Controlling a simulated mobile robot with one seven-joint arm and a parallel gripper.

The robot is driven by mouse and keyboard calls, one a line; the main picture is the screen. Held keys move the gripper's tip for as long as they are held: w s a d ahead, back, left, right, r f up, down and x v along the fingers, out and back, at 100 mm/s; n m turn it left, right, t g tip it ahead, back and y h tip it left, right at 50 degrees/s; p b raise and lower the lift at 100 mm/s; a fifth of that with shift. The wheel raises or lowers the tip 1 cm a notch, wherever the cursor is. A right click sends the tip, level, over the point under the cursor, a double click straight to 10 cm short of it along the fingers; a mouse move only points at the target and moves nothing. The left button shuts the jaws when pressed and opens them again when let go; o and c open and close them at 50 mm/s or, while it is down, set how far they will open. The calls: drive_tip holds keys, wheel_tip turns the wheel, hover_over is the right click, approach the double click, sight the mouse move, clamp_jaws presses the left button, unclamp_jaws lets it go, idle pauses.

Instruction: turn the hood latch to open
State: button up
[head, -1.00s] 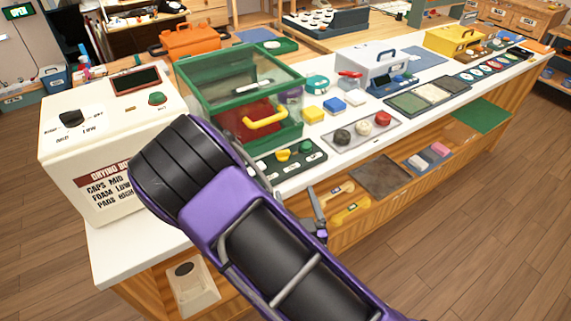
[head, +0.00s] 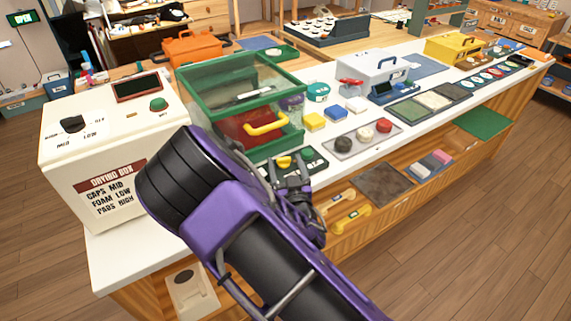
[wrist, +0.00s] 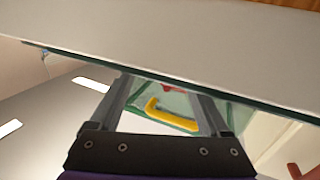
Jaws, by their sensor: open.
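The hood is a clear box with green edges (head: 187,100) and a yellow handle (head: 266,124) on its front. In front of it on the counter lies a dark green panel (head: 316,159) with a yellow knob (head: 284,162), which may be the latch. My gripper (head: 288,170) is open and empty at the counter's front edge, just in front of this panel, and covers part of it. Whether it touches the knob cannot be told. In the wrist view the yellow handle (wrist: 170,116) shows upside down between the open fingers (wrist: 160,95); no knob shows there.
The white counter (head: 335,173) crosses close to my fingers. A cream drying box (head: 107,150) stands left of the hood. Below is a wooden shelf with yellow handles (head: 350,219).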

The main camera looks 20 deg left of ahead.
clamp_jaws()
drive_tip(key=shift+w+d+f+n+g+y+b, duration=0.15)
drive_tip(key=shift+n+g+y+b, duration=0.25)
drive_tip(key=shift+y, duration=0.2)
drive_tip(key=shift+w+d+r+n+g+y+b, duration=0.15)
drive_tip(key=shift+n+g+y+b, duration=0.15)
drive_tip(key=shift+n+y, duration=0.25)
drive_tip(key=shift+d+f+n+g+y+b, duration=0.1)
drive_tip(key=shift+n+g+y+b, duration=0.5)
drive_tip(key=shift+n+g+y, duration=0.65)
drive_tip(key=shift+g+y, duration=0.15)
drive_tip(key=shift+y, duration=0.15)
unclamp_jaws()
